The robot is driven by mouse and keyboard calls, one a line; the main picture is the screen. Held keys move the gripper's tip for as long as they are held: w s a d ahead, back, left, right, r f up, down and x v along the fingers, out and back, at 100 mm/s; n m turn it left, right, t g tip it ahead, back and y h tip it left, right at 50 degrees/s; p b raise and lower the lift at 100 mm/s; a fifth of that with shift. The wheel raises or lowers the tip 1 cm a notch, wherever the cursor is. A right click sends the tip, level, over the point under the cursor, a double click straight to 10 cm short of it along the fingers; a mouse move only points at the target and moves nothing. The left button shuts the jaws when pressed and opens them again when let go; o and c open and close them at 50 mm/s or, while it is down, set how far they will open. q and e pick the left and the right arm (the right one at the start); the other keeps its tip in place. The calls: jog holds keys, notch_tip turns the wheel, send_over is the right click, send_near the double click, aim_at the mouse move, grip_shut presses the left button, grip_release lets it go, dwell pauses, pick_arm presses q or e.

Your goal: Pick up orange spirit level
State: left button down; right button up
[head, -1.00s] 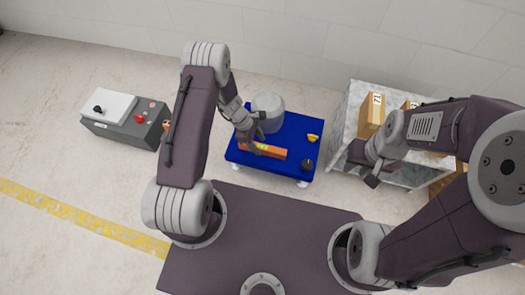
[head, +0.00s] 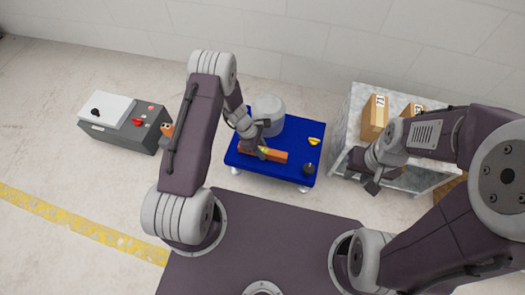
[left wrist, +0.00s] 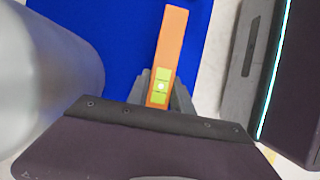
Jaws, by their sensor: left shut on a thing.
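The orange spirit level (head: 277,157) lies along the front part of the blue table (head: 241,163) in the head view. It also shows in the left wrist view (left wrist: 171,41), with a yellow-green vial section near my fingers. My left gripper (head: 262,153) is shut on the level around that section; in the left wrist view its fingers (left wrist: 161,96) sit on both sides of it. I cannot tell whether the level is clear of the table top. My right gripper (head: 373,184) is to the right, in front of the grey stand, and its jaws are too small to read.
A grey cylinder (head: 268,110) stands close behind my left gripper on the blue table. A yellow object (head: 314,141) and a black knob-like object (head: 309,169) are at the table's right. A stone-topped stand (head: 352,112) holds cardboard boxes (head: 375,117). A grey control box (head: 135,133) is at left.

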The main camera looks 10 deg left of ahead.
aim_at(269, 152)
pick_arm(q)
jog(key=r+p, duration=0.1)
jog(key=r, duration=0.1)
jog(key=d+r+p, duration=0.1)
jog(key=r+p, duration=0.1)
jog(key=r, duration=0.1)
jog(key=shift+s, duration=0.15)
jog(key=s+d+r+p, duration=0.3)
jog(key=d+r+p, duration=0.1)
jog(key=d, duration=0.6)
jog(key=shift+s+r, duration=0.15)
jog(key=shift+r, duration=0.65)
